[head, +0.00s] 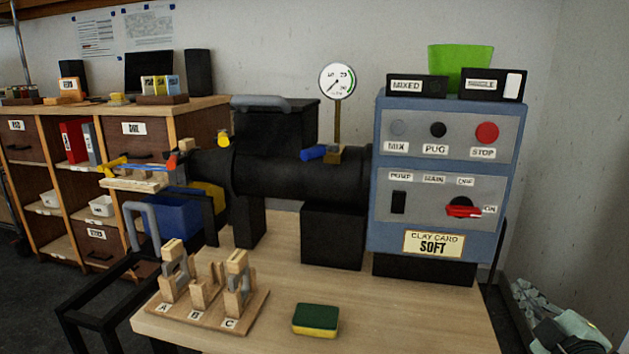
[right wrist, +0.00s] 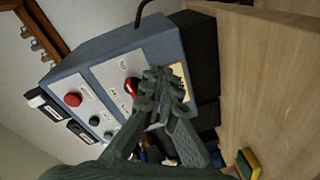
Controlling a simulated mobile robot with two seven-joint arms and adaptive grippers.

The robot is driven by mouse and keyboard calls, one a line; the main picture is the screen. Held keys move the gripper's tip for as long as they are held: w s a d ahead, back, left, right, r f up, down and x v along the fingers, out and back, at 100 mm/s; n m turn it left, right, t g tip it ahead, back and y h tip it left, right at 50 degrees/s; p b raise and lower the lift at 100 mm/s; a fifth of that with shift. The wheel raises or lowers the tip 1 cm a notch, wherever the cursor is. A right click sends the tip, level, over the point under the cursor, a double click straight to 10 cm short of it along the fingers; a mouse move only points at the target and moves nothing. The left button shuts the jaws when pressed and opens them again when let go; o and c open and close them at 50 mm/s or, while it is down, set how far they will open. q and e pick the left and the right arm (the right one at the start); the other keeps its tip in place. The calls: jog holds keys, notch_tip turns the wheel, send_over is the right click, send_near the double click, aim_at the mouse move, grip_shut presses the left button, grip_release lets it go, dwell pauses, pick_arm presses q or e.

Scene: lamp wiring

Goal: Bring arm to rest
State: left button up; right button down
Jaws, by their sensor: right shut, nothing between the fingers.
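My right gripper (head: 530,302) shows at the lower right edge of the head view, beside the table and to the right of the blue control box (head: 376,190). In the right wrist view its fingers (right wrist: 165,95) are shut and empty, in front of the box's panel and apparently apart from it. They partly cover the clay card. The red rotary switch (head: 463,208) also shows in the right wrist view (right wrist: 131,86), just beyond the fingers. My left gripper is not in view.
A black machine barrel (head: 290,174) with a gauge (head: 338,81) adjoins the box. A wooden rack (head: 247,323) marked A, B, C and a sponge (head: 315,319) sit on the table (head: 400,315). Shelves (head: 92,130) stand at the left. The table's front right is clear.

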jog(key=s+d+f+m+g+h, duration=0.1)
jog(key=s+d+f+m+g, duration=0.15)
jog(key=s+f+g, duration=0.65)
jog(key=s+d+f+m+g+h, duration=0.3)
jog(key=s+f, duration=0.8)
jog(key=f, duration=0.9)
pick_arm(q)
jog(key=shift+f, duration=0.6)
pick_arm(e)
jog(key=s+a+f+m+g+y, duration=0.1)
jog(key=a+f+y, duration=0.1)
jog(key=a, duration=0.5)
jog(key=s+a+f+m+y, duration=0.2)
jog(key=a+f, duration=0.2)
jog(key=a, duration=0.4)
jog(key=shift+s+a+g+y, duration=0.25)
jog(key=shift+a+g+y, duration=0.05)
jog(key=shift+g, duration=0.1)
